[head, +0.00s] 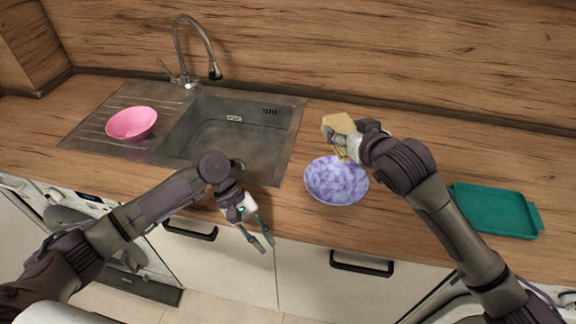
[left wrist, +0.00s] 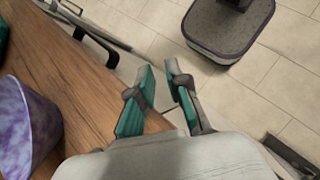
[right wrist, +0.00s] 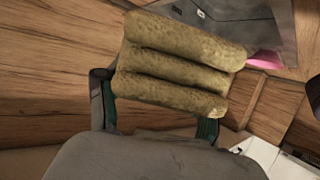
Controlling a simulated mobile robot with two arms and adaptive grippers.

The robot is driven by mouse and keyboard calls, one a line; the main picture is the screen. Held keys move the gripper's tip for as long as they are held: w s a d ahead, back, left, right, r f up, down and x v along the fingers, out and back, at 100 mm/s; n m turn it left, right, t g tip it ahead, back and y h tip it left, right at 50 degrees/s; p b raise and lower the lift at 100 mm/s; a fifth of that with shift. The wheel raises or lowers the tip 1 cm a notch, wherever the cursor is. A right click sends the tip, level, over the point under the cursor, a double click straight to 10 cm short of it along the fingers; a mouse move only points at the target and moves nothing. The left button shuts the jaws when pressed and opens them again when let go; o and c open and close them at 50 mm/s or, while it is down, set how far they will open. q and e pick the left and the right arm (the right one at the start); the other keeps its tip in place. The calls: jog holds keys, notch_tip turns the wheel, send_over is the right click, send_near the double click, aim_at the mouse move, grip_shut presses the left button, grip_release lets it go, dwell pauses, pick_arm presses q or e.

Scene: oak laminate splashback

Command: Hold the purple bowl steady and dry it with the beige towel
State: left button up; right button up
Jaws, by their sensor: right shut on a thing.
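The purple bowl (head: 337,181) stands upright on the wooden counter, right of the sink, mottled purple and white. Its side also shows at the left edge of the left wrist view (left wrist: 28,130). My right gripper (head: 347,138) is shut on the folded beige towel (head: 340,124), just behind the bowl's far rim. The towel fills the space in front of the fingers in the right wrist view (right wrist: 178,65). I cannot tell whether the towel touches the bowl. My left gripper (head: 265,243) is open and empty, in front of the counter edge, apart from the bowl.
A pink bowl (head: 131,123) sits on the drainer left of the sink basin (head: 225,128). A tap (head: 190,80) rises behind it. A teal tray (head: 495,210) lies on the counter at the right. Cabinet handles (head: 362,264) stick out below the front edge.

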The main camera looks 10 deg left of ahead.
aim_at(320, 193)
pick_arm(q)
jog(key=w+d+r+m+t+y, duration=0.1)
jog(key=w+d+r+m+t, duration=0.15)
jog(key=w+r, duration=0.35)
jog(key=w+d+r+m+t, duration=0.1)
jog(key=w+r+m+t, duration=0.1)
jog(key=w+r+t, duration=0.45)
jog(key=w+d+f+g, duration=0.1)
jog(key=d+f, duration=0.1)
jog(key=f, duration=0.1)
jog(key=w+d+f+g, duration=0.1)
jog(key=w+d+f, duration=0.1)
jog(key=f, duration=0.2)
jog(key=w+d+f, duration=0.1)
jog(key=d+f, duration=0.1)
jog(key=f, duration=0.2)
jog(key=shift+w+f+g, duration=0.2)
jog(key=shift+g, duration=0.2)
pick_arm(e)
jog(key=shift+w, duration=0.1)
pick_arm(q)
grip_shut()
pick_arm(e)
notch_tip(320, 193, down, 11)
jog(key=d+m+t+h, duration=0.1)
jog(key=shift+w+d+f+h, duration=0.15)
jog(key=shift+w+d+h, duration=0.1)
jog(key=shift+h, duration=0.05)
